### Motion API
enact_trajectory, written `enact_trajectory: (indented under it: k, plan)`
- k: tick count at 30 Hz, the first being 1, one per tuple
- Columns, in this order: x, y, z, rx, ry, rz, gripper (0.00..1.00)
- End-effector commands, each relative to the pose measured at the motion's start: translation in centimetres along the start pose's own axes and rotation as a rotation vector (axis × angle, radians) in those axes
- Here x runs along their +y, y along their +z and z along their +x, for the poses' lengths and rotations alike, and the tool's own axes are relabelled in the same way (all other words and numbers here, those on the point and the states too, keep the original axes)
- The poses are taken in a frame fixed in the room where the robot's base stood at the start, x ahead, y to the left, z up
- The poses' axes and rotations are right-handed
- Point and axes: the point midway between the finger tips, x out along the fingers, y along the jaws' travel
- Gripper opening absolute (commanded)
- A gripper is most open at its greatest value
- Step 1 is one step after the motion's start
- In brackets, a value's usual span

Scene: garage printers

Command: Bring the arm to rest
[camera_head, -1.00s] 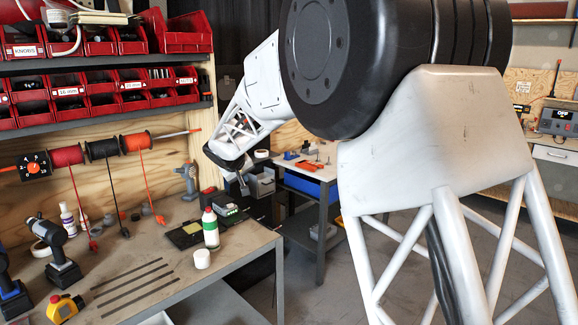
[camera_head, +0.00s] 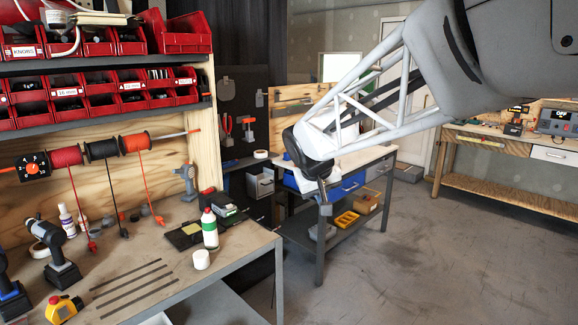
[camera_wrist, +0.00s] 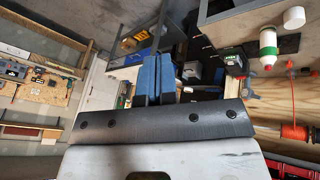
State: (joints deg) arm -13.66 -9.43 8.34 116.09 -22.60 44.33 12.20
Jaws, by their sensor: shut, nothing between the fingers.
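My gripper (camera_head: 325,205) hangs at the end of my white truss-like arm in the middle of the head view, pointing down. It is in front of the second workbench and to the right of the near workbench. In the wrist view the two blue fingers of my gripper (camera_wrist: 156,75) are together with nothing between them. Nothing is held, and the fingertips appear apart from any surface.
The near workbench (camera_head: 240,255) at left bears a white-and-green bottle (camera_head: 210,230), a drill (camera_head: 54,252) and a tape measure (camera_head: 62,308). Red bins (camera_head: 70,88) fill shelves above. The second workbench (camera_head: 372,155) stands behind my gripper. The floor (camera_head: 400,260) at right is clear.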

Motion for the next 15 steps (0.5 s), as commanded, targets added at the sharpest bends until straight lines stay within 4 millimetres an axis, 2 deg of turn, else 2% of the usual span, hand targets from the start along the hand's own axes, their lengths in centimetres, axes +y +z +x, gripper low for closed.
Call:
enact_trajectory:
  k: [1,6,15]
  plan:
    - [0.6,1.6,-0.6,-0.007,-0.004,0.014,0.00]
    - [2.0,6.6,-1.9,-0.041,-0.025,0.057,0.00]
    - [3.4,15.6,-3.8,-0.095,-0.067,0.132,0.00]
